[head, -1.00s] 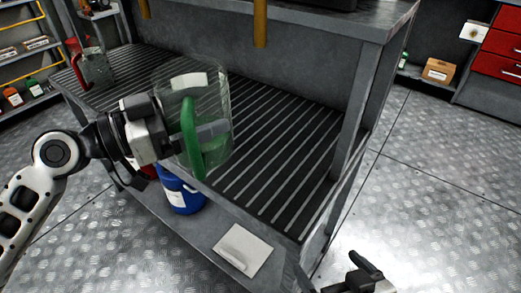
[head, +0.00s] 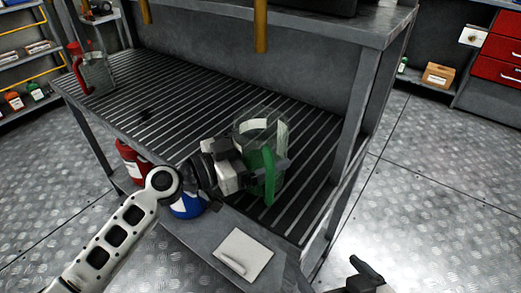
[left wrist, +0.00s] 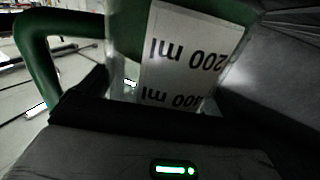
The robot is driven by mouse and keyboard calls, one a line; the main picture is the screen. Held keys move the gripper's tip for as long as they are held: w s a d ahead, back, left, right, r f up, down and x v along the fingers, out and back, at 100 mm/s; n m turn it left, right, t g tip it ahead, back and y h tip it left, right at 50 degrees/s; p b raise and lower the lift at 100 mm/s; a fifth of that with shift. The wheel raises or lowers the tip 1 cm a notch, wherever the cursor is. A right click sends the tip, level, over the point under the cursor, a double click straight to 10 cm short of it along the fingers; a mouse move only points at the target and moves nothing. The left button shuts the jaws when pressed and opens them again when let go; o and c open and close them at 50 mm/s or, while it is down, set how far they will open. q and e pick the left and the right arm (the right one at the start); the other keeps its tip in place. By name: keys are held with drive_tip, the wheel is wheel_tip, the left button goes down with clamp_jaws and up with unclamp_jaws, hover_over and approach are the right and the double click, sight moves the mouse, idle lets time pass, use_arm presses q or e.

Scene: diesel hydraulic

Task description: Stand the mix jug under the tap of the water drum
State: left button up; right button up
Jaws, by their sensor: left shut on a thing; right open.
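A clear jug with a green handle (head: 270,182) is in the head view, over the right part of the slatted shelf. My left gripper (head: 262,168) is shut on its handle. The jug looks about upright; I cannot tell whether its base touches the slats. The left wrist view shows its green handle (left wrist: 62,30) and a white label (left wrist: 190,60) with ml marks. A second clear jug, with a red handle (head: 80,76), stands at the far left of the shelf. My right gripper (head: 366,278) is open and empty at the bottom edge. No water drum is clearly identifiable.
Two yellow-brown spouts (head: 261,28) hang from the upper deck above the slatted shelf (head: 170,85). A post (head: 356,105) bounds the right end. A blue container (head: 186,206) and a red one (head: 131,158) stand below. The shelf's middle is clear.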

drive_tip(key=shift+s, duration=0.15)
drive_tip(key=shift+f, duration=0.1)
use_arm(q)
drive_tip(key=shift+f, duration=0.1)
drive_tip(key=o, duration=1.1)
drive_tip(key=shift+o, duration=0.2)
drive_tip(key=shift+r, duration=0.2)
drive_tip(key=v, duration=0.1)
drive_tip(key=b+v, duration=0.1)
drive_tip(key=v, duration=0.2)
drive_tip(key=shift+s+a+f, duration=0.2)
drive_tip(key=shift+a+f, duration=0.1)
drive_tip(key=shift+f, duration=0.05)
drive_tip(key=b+v, duration=0.2)
drive_tip(key=v, duration=0.5)
drive_tip(key=shift+r, duration=0.3)
use_arm(e)
drive_tip(key=shift+g, duration=0.5)
drive_tip(key=f, duration=0.2)
drive_tip(key=a+f, duration=0.1)
drive_tip(key=f, duration=0.1)
drive_tip(key=shift+w+a+f, duration=0.1)
drive_tip(key=shift+w+f, duration=0.1)
